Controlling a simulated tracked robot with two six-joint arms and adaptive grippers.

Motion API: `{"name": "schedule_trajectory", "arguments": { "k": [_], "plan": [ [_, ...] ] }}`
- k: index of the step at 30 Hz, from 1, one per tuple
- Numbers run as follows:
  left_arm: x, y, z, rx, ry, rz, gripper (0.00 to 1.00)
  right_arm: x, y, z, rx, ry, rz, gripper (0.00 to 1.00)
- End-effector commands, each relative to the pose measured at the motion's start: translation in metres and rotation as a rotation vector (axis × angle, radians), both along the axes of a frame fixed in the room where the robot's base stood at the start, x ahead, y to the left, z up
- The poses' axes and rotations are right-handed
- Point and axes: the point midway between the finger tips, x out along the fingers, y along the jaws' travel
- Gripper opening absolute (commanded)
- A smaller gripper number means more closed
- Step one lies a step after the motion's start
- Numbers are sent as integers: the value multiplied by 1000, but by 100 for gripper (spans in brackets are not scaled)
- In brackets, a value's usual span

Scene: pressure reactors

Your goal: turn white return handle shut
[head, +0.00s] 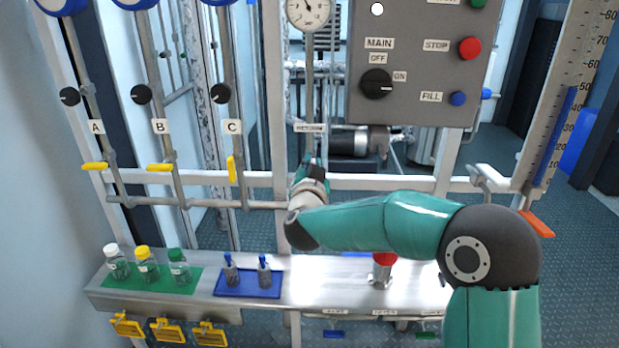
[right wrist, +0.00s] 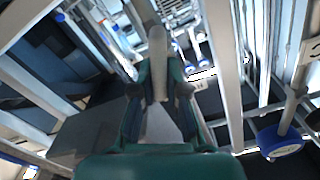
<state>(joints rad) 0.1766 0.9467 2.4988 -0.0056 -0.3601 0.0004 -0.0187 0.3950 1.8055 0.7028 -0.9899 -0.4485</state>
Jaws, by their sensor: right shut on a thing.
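The RETURN label (head: 309,128) sits on a vertical pipe in the middle of the head view. My right gripper (head: 312,180) is just below it, at the pipe, with its fingers pointing away from the camera. The gripper and wrist cover the handle there in the head view. In the right wrist view, the white handle (right wrist: 157,55) stands out lengthwise between the two fingers of the right gripper (right wrist: 158,95), which are shut on it. How far the handle is turned cannot be told. My left gripper is not in view.
Yellow handles mark lines A (head: 95,166), B (head: 160,167) and C (head: 231,168) at left. A control panel (head: 415,100) is above right. The bench (head: 330,285) below carries bottles, a blue mat (head: 233,291) and a red-topped item (head: 384,260) behind my right arm.

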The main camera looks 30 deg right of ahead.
Motion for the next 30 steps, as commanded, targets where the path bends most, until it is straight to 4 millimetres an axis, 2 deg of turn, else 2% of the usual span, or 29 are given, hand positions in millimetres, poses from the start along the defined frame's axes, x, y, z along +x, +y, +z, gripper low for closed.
{"name": "schedule_trajectory", "arguments": {
  "k": [1, 6, 30],
  "plan": [
    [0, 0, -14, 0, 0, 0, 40, -1, -1, -6, 39, -29, -2, 0],
    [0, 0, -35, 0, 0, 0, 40, -3, -3, -8, 173, -119, -2, 0],
    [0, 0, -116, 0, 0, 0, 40, -7, -10, -20, 788, -529, -5, 0]
  ]
}}
